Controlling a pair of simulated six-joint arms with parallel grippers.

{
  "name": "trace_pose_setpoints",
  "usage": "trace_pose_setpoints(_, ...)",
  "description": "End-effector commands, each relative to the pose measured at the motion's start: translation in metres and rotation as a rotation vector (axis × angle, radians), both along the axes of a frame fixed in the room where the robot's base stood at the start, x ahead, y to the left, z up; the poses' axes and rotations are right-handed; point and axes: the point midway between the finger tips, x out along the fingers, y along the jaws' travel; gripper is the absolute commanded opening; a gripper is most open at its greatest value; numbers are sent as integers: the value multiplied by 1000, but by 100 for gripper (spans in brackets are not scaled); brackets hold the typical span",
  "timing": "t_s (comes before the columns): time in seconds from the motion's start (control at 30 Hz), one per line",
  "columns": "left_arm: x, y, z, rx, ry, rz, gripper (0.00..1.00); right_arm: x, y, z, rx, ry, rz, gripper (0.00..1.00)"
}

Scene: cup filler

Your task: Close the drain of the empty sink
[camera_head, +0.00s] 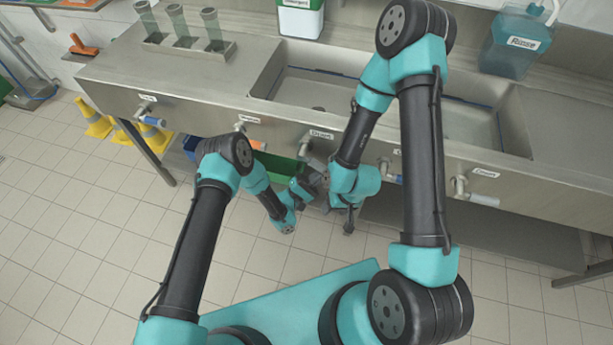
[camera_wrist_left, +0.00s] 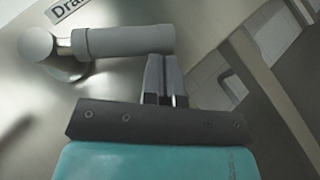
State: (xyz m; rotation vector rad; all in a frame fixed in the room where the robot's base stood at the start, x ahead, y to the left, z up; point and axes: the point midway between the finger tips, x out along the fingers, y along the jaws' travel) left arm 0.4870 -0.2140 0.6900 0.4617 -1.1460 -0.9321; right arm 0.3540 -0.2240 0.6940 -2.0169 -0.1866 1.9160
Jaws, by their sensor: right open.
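The metal sink (camera_head: 258,85) is set in the steel counter; its visible floor looks bare, with a small dark drain spot (camera_head: 318,108). A drain valve (camera_head: 304,147) sits on the front panel beside a label that seems to read "Drain". In the left wrist view its grey cylindrical handle (camera_wrist_left: 125,42) lies sideways under the partly cut-off label. My left gripper (camera_wrist_left: 165,72) is shut, its fingertips at the handle's lower right edge; contact is unclear. It is small in the head view (camera_head: 316,181). My right gripper (camera_head: 347,227) is open, low in front of the counter, with nothing visible in it.
Similar valves (camera_head: 476,197) line the front panel. A detergent bottle (camera_head: 301,16) and a rinse bottle (camera_head: 515,42) stand behind the sink. A rack of tubes (camera_head: 185,45) is at the back left. A green bin (camera_head: 277,168) sits under the counter.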

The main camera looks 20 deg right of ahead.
Motion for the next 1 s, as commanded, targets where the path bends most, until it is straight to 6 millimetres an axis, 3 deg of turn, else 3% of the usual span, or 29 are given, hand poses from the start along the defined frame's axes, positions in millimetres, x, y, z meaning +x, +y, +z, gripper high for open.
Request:
trace_pose_setpoints(0.4, -19, -29, 29, 1, -2, -11, 0, 0, 0, 0, 0, 0, -1, 54)
trace_pose_setpoints(1.0, -26, -38, 53, -1, 0, -9, 0, 0, 0, 0, 0, 0, 0, 54)
